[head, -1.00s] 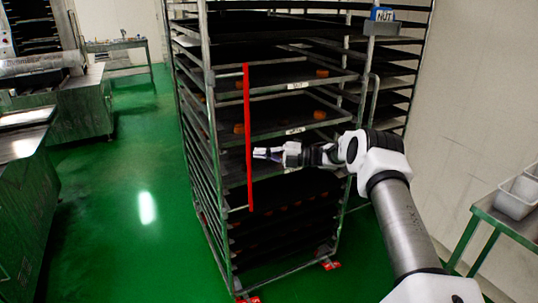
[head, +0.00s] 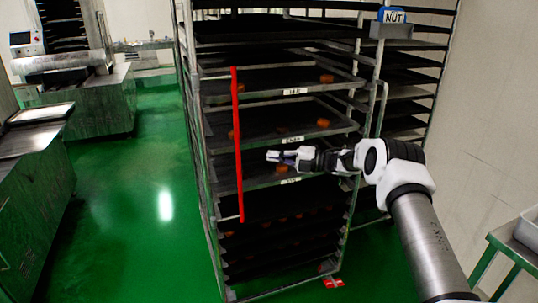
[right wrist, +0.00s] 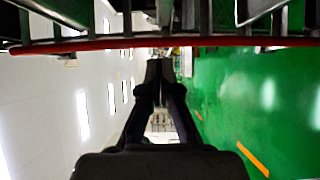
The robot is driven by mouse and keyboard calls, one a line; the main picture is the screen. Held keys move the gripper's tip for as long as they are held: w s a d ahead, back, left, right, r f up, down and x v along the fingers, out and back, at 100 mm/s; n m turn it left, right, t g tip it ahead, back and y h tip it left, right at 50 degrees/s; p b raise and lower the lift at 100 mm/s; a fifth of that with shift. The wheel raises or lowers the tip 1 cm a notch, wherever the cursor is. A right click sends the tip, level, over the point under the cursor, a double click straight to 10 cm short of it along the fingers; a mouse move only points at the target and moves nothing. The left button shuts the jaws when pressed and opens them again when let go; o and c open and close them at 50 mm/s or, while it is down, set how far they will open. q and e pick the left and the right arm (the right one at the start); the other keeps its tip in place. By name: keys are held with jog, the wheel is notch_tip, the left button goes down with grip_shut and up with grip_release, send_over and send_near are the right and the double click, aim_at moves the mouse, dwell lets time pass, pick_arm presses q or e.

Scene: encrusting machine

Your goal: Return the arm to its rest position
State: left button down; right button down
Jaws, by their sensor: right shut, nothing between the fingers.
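My right arm reaches in from the lower right of the head view. Its gripper (head: 281,156) is shut and empty. In the head view it overlaps the front of the tall tray rack (head: 192,130); I cannot tell the exact gap. In the right wrist view the shut fingers (right wrist: 160,72) point forward, with a red bar (right wrist: 100,43) across the picture beyond them. The red bar (head: 238,150) also stands upright along the rack's front, left of the gripper in the head view. My left gripper is not in view.
The rack's dark trays hold several orange-brown pieces (head: 323,123). A blue NUT sign (head: 394,16) sits on the rack. Steel machines (head: 90,105) stand at the left, a green-framed table (head: 515,250) at the lower right. The green floor (head: 140,220) left of the rack is clear.

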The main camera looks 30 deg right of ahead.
jog(key=shift+d, duration=0.15)
jog(key=s+a+f+m+g, duration=0.1)
jog(key=a+f+m, duration=0.1)
jog(key=a+f, duration=0.55)
jog(key=s+a+f+m+g, duration=0.15)
jog(key=a+f, duration=0.35)
jog(key=a, duration=0.6)
jog(key=s+a+f+m+h, duration=0.3)
jog(key=s+a+f+m, duration=0.45)
jog(key=f, duration=0.35)
jog(key=s+f+m+g+h, duration=0.25)
jog(key=s+f+m, duration=0.2)
jog(key=s, duration=0.55)
jog(key=s+f+m+g+h, duration=0.25)
jog(key=s+f+m, duration=0.2)
jog(key=s, duration=0.55)
jog(key=s+d+m+g+h, duration=0.2)
jog(key=s+m, duration=0.1)
jog(key=s, duration=0.6)
jog(key=s+d+m+g+h, duration=0.2)
jog(key=s+d+m+g, duration=0.1)
jog(key=s, duration=0.6)
jog(key=shift+f+m+g+h, duration=0.25)
jog(key=shift+m+g+h, duration=0.1)
jog(key=shift+m, duration=0.25)
